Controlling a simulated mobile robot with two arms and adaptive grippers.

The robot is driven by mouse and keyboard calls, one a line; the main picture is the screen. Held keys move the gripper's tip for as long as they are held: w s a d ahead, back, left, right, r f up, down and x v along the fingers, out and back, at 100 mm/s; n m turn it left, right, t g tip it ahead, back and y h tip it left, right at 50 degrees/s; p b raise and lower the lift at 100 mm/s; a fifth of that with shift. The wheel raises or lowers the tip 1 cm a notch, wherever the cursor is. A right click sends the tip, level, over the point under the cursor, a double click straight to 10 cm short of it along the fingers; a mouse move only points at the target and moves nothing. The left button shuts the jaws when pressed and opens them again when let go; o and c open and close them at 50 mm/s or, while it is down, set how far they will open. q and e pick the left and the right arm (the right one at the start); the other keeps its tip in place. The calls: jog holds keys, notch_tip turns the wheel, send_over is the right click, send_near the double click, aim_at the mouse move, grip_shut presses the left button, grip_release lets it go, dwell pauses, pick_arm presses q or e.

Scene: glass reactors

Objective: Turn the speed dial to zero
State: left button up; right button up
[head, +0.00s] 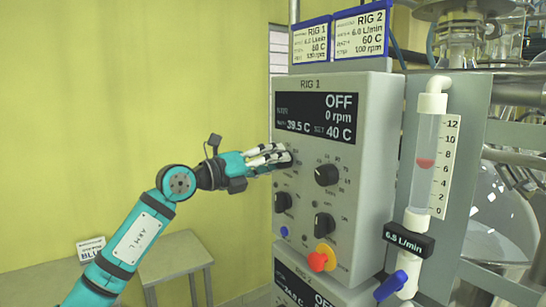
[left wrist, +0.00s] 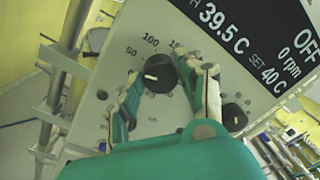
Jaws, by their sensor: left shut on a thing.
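The RIG 1 control box (head: 385,150) has a display (head: 318,117) reading OFF, 0 rpm, 39.5 C and SET 40 C. My left gripper (head: 280,157) is at the upper left dial, its fingers covering most of that dial in the head view. In the left wrist view this black dial (left wrist: 160,74), with a scale marked 50, 100 and 150 around it, sits between the fingertips of my left gripper (left wrist: 170,78). The gripper is shut on it. A white mark on the dial points to the picture's left. My right gripper is in neither view.
Other black dials sit close by: upper right (head: 327,174), lower left (head: 283,202) and lower right (head: 324,224). A red-orange knob (head: 318,261) is below. A flow tube (head: 427,160) stands right of the box. A stool (head: 172,255) stands left.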

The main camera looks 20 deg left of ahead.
pick_arm(q)
jog(key=shift+n+p, duration=1.8)
jog(key=shift+n, duration=1.1)
jog(key=o, duration=1.1)
jog(key=shift+f, duration=0.1)
jog(key=shift+o, duration=0.2)
jog(key=shift+a, duration=0.1)
jog(key=v, duration=1.2)
